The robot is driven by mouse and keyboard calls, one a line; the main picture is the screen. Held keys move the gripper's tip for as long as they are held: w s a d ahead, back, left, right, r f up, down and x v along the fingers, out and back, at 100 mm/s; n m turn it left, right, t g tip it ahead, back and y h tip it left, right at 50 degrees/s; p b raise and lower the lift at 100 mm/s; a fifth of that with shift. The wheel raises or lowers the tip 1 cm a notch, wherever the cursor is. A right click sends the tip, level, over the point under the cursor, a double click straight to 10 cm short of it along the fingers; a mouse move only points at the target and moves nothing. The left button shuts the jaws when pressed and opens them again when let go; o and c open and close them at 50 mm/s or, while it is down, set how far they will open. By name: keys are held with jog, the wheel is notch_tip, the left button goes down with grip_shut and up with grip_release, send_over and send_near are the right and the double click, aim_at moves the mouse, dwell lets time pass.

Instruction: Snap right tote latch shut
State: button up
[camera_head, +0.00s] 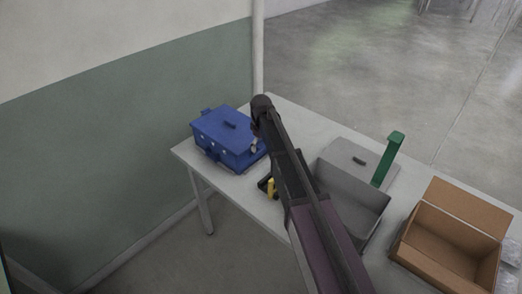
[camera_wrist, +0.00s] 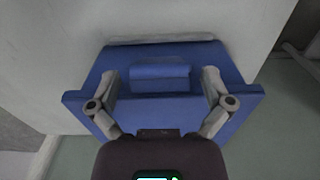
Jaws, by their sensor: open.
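A blue tote (camera_head: 222,140) with a closed-looking lid and a small top handle stands at the far left end of the table. My gripper (camera_head: 254,146) is at its right side, with the arm reaching across the table from the lower right. In the wrist view the tote's blue side (camera_wrist: 120,60) fills the middle, with a raised blue block (camera_wrist: 160,77), seemingly the right latch, across it. My gripper (camera_wrist: 160,85) is open, one finger on each side of the block. I cannot tell whether the fingers touch it, or whether the latch is shut.
On the table (camera_head: 283,108) stand a grey open bin (camera_head: 345,197), a grey lid (camera_head: 352,158), a green upright piece (camera_head: 388,160) and an open cardboard box (camera_head: 450,238). A yellow and black item (camera_head: 270,187) lies beside my arm. The wall is close behind the tote's left.

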jog(key=shift+f, duration=0.35)
jog(key=c, duration=1.1)
jog(key=shift+w+a+r+g+h, duration=0.1)
jog(key=shift+w+a+g+h, duration=0.05)
jog(key=shift+g+h, duration=0.2)
jog(key=shift+a+g+h, duration=0.1)
jog(key=shift+g+h, duration=0.15)
jog(key=shift+h, duration=0.1)
jog(key=shift+w+a+r, duration=0.1)
jog(key=shift+a, duration=0.05)
jog(key=o, duration=1.1)
